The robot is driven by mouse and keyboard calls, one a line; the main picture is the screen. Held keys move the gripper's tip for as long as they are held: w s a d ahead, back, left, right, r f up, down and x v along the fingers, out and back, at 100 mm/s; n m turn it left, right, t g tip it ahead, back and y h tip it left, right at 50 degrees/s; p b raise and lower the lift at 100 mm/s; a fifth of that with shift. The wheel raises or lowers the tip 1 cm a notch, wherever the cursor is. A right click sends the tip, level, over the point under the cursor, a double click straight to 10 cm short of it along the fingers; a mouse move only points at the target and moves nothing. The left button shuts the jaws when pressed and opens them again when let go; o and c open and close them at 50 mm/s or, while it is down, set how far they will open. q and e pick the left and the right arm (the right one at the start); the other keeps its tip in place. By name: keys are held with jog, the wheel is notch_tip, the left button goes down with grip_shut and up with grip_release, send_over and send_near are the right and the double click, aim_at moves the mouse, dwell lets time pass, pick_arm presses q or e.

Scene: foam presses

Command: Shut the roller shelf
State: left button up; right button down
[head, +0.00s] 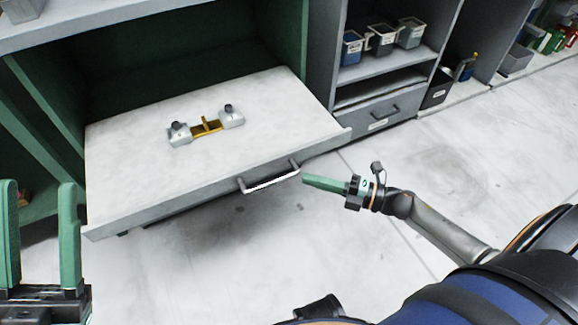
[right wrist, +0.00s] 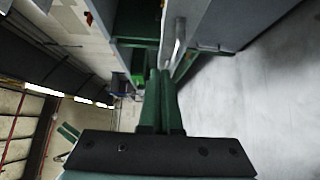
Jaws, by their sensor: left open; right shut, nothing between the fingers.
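The roller shelf (head: 130,189) is a pale grey slab pulled out of the green cabinet in the head view. It has a bar handle (head: 270,184) on its front edge. My right gripper (head: 308,181) is shut and empty, its green fingertips close to the right end of the handle. In the right wrist view my right gripper (right wrist: 160,75) has its fingers together beside the grey front panel and its handle (right wrist: 179,43); I cannot tell whether they touch. My left gripper (head: 40,190) is open and empty at the lower left, apart from the shelf.
A grey and yellow fixture (head: 207,127) lies on the shelf. The green cabinet frame (head: 292,40) stands around it. To the right are grey shelving with several small bins (head: 382,42) and a closed drawer (head: 378,115). The pale floor (head: 480,160) in front is clear.

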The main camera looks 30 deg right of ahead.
aim_at(292, 174)
jog(key=w+a, duration=0.1)
jog(key=w+a+b, duration=0.1)
jog(key=w, duration=0.1)
jog(key=w+a, duration=0.1)
jog(key=w, duration=0.1)
jog(key=shift+w+f+b, duration=0.1)
jog(key=shift+w+b, duration=0.05)
jog(key=shift+b, duration=0.2)
jog(key=shift+w, duration=0.85)
